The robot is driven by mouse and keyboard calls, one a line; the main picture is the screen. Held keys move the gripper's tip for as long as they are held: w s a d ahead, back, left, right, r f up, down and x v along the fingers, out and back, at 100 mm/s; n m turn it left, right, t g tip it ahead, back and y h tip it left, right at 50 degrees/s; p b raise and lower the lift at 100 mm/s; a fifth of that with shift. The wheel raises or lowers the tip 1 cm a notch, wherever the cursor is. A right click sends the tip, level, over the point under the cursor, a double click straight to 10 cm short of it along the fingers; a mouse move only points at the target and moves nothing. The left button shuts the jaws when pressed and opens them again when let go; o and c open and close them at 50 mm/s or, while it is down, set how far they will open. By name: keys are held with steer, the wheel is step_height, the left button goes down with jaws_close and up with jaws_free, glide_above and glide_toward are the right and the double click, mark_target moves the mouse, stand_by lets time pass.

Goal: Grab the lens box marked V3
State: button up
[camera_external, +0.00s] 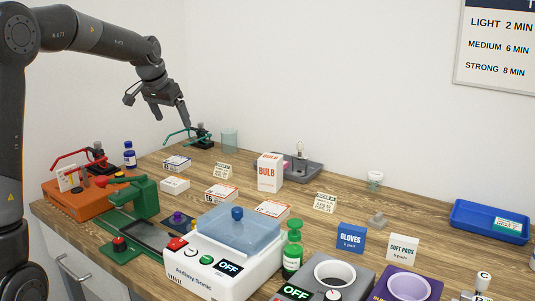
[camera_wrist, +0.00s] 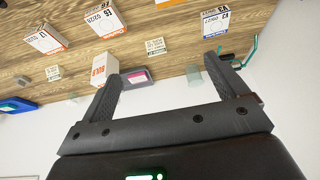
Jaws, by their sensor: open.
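The lens box marked V3 (camera_wrist: 215,23) is a small white box with a blue label band, upside down in the wrist view near the top right. In the external view, the blue-banded box (camera_external: 176,163) at the table's back left appears to be the same one; its print is too small to read there. My gripper (camera_external: 157,110) is open and empty, high above the back left of the table. In the wrist view its fingers (camera_wrist: 162,66) are spread, with the V3 box beyond the right fingertip and apart from it.
Similar orange-banded boxes (camera_external: 174,185) (camera_external: 221,195) (camera_external: 271,210) lie nearby. A green-wired stand (camera_external: 200,137) and a clear beaker (camera_external: 229,142) stand behind the blue-banded box. The BULB box (camera_external: 269,172) is to its right. An orange device (camera_external: 75,203) and green press (camera_external: 145,198) stand front left.

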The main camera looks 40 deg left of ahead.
steer(key=w+a+f, duration=0.6)
steer(key=w+a, duration=0.1)
steer(key=a, duration=0.2)
glide_toward(176, 160)
steer(key=shift+n, duration=0.4)
steer(key=x, duration=0.9)
steer(key=shift+w+a+f, duration=0.1)
steer(key=shift+w+f, duration=0.05)
steer(key=shift+w, duration=0.05)
steer(key=shift+c, duration=0.3)
steer(key=c, duration=1)
